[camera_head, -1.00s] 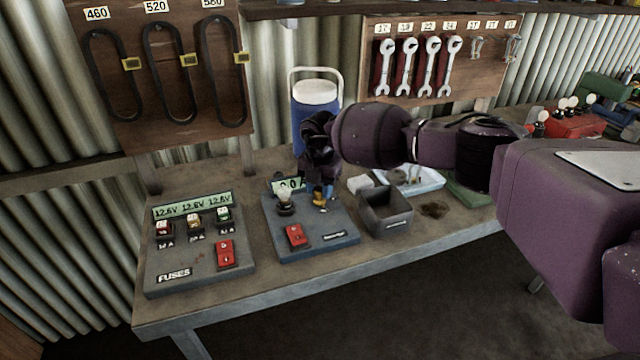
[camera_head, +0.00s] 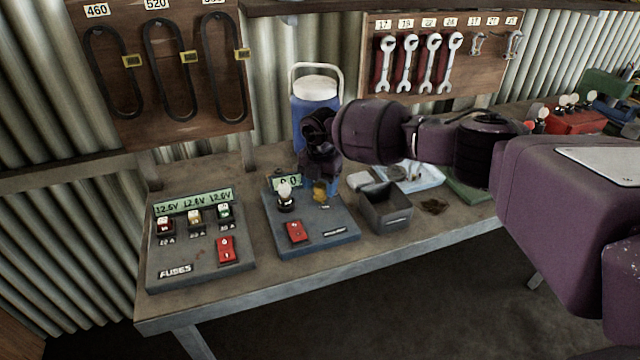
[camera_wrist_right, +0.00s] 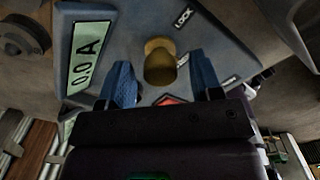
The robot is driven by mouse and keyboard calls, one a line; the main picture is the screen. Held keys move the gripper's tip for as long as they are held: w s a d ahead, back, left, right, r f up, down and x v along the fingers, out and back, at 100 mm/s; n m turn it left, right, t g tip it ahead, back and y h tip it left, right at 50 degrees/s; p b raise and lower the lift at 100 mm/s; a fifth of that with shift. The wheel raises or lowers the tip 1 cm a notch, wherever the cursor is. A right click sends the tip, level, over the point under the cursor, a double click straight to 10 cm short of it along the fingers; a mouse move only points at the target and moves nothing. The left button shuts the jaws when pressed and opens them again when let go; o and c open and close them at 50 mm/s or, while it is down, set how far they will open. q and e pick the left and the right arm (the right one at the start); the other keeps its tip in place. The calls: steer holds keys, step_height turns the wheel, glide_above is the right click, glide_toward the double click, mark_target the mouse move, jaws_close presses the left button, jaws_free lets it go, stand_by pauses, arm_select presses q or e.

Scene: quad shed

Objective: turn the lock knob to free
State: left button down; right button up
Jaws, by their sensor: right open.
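The lock knob (camera_head: 320,194) is a small brass-coloured knob on the blue panel (camera_head: 335,238). In the right wrist view the knob (camera_wrist_right: 159,66) stands near the word LOCK, with more lettering below right that is too small to read. My right gripper (camera_head: 328,184) is directly over the knob and partly hides it in the head view. In the wrist view its two blue fingers (camera_wrist_right: 161,72) are apart, one on each side of the knob, with visible gaps. I cannot tell how deep the fingers reach around it. My left gripper is not in view.
The blue panel also carries a lamp (camera_head: 285,195), a red switch (camera_head: 297,232) and a display (camera_wrist_right: 89,60) reading 0.0 A. A fuse panel (camera_head: 200,250) lies to the left. A grey open box (camera_head: 386,213) stands close on the right, and a blue cooler (camera_head: 316,100) behind.

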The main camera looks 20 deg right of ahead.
mark_target(320, 185)
step_height(320, 185, up, 11)
stand_by(0.6)
steer(key=shift+f, duration=0.1)
stand_by(0.3)
